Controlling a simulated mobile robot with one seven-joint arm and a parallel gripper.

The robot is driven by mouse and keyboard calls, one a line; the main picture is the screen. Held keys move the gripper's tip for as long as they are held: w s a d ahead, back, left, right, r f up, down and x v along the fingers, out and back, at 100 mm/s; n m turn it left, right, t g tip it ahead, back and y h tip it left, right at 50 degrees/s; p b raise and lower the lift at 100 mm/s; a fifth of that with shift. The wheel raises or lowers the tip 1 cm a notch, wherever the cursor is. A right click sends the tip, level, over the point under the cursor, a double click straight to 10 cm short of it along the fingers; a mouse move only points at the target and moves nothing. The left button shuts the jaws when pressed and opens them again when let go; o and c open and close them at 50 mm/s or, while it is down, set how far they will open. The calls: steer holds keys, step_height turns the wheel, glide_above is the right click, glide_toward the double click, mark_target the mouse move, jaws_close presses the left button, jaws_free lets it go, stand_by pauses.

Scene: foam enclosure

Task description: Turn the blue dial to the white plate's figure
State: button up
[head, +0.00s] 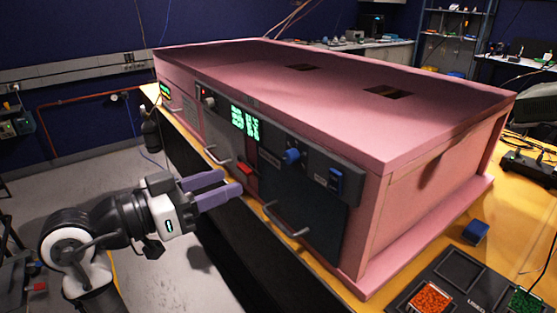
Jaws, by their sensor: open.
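The blue dial (291,157) is a small knob on a dark control strip (315,165) at the upper right of the pink enclosure's front. Small pale markings sit beside it, too small to read, and I cannot make out a figure on a white plate. My gripper (230,184) is in front of the enclosure, left of the dial and apart from it. Its two purple fingers are parted, point right towards the front panels, and hold nothing.
A blue switch-like part (336,178) is right of the dial. Silver handles (285,220) stick out of the front below. A green display (245,122) is left of the dial. A tray with red granules (430,298) and a blue block (476,231) lie on the yellow table.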

mark_target(287, 160)
steer(key=p+x, duration=0.3)
steer(key=x, duration=0.8)
steer(key=shift+w+d, duration=0.2)
steer(key=shift+d, duration=0.15)
steer(key=c, duration=1)
